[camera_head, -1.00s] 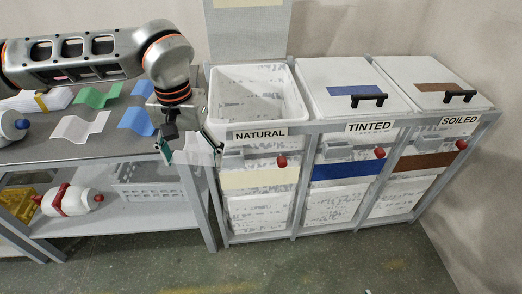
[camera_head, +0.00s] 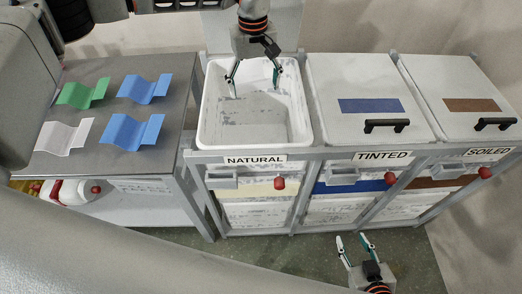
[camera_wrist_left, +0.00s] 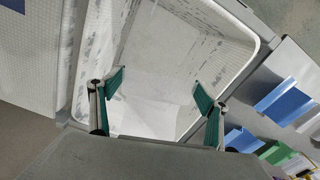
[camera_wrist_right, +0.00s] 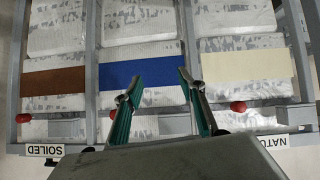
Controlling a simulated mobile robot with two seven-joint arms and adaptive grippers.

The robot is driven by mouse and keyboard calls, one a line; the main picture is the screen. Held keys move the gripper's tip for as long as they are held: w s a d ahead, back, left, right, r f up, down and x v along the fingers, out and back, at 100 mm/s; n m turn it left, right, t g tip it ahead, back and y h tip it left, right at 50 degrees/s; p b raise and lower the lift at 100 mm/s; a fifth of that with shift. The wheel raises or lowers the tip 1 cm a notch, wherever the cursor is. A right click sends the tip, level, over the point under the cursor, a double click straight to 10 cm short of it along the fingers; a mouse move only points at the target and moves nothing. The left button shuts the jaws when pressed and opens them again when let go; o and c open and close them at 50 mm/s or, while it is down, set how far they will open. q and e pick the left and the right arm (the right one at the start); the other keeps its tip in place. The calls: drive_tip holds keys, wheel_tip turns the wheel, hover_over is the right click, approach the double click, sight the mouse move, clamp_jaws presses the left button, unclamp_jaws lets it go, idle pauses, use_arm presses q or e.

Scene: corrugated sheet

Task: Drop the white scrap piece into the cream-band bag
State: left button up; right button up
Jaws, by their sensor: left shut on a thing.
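My left gripper (camera_head: 254,78) is over the open NATURAL bin, pointing down. Its fingers are spread around a white scrap piece, hard to make out against the pale bin; it shows as a pale sheet between the fingers in the left wrist view (camera_wrist_left: 150,118). The bin holds the pale, grey-marked bag (camera_head: 270,118), with a cream band (camera_head: 254,188) on the front. A second white wavy sheet (camera_head: 64,136) lies on the table at left. My right gripper (camera_head: 357,247) is open and empty, low in front of the bins; its fingers are apart in its wrist view (camera_wrist_right: 152,95).
The TINTED bin (camera_head: 350,75) with blue band and the SOILED bin (camera_head: 450,75) with brown band have closed lids. The NATURAL lid (camera_head: 285,25) stands raised behind. Green (camera_head: 82,94) and blue (camera_head: 134,131) sheets lie on the table. A bottle (camera_head: 62,190) is on the lower shelf.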

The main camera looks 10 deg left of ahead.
use_arm(q)
drive_tip(key=shift+s+f, duration=0.15)
drive_tip(key=shift+f, duration=0.3)
wheel_tip(320, 180, down, 4)
drive_tip(key=b, duration=0.3)
drive_tip(key=shift+f+b, duration=0.3)
drive_tip(key=shift+f, duration=0.05)
drive_tip(key=o, duration=1.2)
wheel_tip(320, 180, up, 12)
use_arm(e)
drive_tip(key=f, duration=0.2)
drive_tip(key=shift+w+d+f, duration=0.15)
drive_tip(key=shift+d+f, duration=0.2)
drive_tip(key=shift+d, duration=0.05)
